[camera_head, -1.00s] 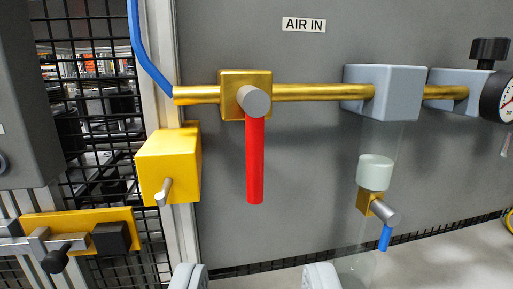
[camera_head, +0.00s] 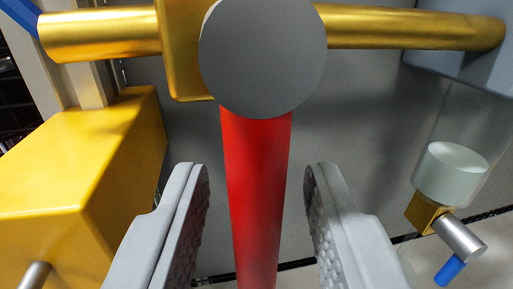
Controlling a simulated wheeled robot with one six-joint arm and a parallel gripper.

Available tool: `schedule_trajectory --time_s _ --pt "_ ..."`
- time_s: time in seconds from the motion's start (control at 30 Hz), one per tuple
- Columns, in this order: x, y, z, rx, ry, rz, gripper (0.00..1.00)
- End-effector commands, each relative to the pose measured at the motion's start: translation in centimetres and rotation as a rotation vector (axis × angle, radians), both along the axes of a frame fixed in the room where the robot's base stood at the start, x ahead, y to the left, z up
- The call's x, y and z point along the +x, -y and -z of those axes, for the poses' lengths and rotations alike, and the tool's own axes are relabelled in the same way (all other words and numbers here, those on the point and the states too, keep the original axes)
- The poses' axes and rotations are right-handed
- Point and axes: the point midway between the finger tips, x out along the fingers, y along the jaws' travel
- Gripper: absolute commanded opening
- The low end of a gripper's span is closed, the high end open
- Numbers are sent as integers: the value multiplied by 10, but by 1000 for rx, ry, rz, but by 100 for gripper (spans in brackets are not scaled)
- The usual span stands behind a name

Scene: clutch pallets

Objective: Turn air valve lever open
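The air valve's red lever (camera_head: 257,190) hangs straight down from a grey round hub (camera_head: 263,58). The hub sits on a brass valve body (camera_head: 182,50) in the brass pipe. My gripper (camera_head: 257,185) is open, with one grey padded finger on each side of the lever. A gap shows between the lever and each finger, so neither seems to touch it. The lever's lower end runs out of the bottom of the picture.
A yellow box (camera_head: 85,160) with a small metal pin stands close on the left. On the right are a clear bowl with a pale cup (camera_head: 450,173) and a small blue-handled drain valve (camera_head: 450,268). The brass pipe (camera_head: 410,27) crosses above; a grey panel (camera_head: 360,90) lies behind.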

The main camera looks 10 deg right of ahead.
Motion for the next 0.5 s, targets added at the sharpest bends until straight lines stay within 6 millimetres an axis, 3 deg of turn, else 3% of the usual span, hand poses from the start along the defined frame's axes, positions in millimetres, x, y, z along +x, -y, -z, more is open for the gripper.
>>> schedule_trajectory --time_s 0.4,0.43,0.5 --pt "7 1 0 0 0 0 34" --pt "7 1 0 0 0 0 32" --pt "7 1 0 0 0 0 18"
